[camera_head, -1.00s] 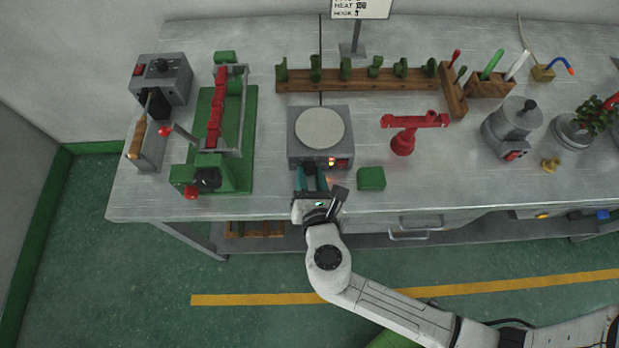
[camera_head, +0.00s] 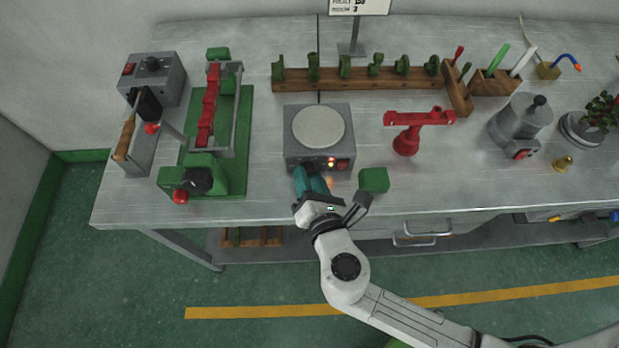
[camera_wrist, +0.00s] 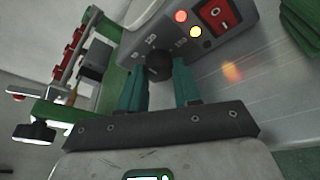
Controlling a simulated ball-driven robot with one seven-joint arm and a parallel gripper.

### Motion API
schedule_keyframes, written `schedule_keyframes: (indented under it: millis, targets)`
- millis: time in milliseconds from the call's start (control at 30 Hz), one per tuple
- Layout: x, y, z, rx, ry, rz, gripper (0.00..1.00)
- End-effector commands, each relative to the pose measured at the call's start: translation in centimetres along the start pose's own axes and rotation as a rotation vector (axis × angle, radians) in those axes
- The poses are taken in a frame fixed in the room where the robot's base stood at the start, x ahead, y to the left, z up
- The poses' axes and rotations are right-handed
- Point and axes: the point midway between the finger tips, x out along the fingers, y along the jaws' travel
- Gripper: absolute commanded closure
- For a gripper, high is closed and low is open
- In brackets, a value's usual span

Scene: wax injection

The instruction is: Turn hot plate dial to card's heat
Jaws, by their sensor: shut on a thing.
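The hot plate (camera_head: 293,149) is a grey box with a round pale top, near the front of the bench. Its front face has a lit yellow light, a red light and a red switch. Its black dial (camera_wrist: 158,66) sits between my teal fingertips in the wrist view. My gripper (camera_head: 310,172) is shut on the dial at the plate's front face; in the wrist view the fingers (camera_wrist: 160,80) are on either side of it. The card (camera_head: 360,5) stands on a post behind the plate. It is cut off at the top, and its small text is hard to read.
A green block (camera_head: 374,180) sits close to the right of my gripper. A red stand (camera_head: 406,141) is farther right. A green and red fixture (camera_head: 235,150) stands left. A wooden rack (camera_head: 350,79) with green pieces lies behind the plate.

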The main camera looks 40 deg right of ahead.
Motion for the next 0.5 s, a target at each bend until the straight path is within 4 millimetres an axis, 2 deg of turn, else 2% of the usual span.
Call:
schedule_keyframes:
  millis: [167,200,300,500]
  targets:
    - [-0.05,0.04,-0.13,-0.002,0.003,0.002,0.98]
    - [-0.05,0.04,-0.12,-0.002,0.003,0.002,0.67]
    - [-0.04,0.03,-0.1,-0.002,0.003,0.001,0.57]
    - [-0.02,0.02,-0.05,-0.002,0.001,0.0,0.57]
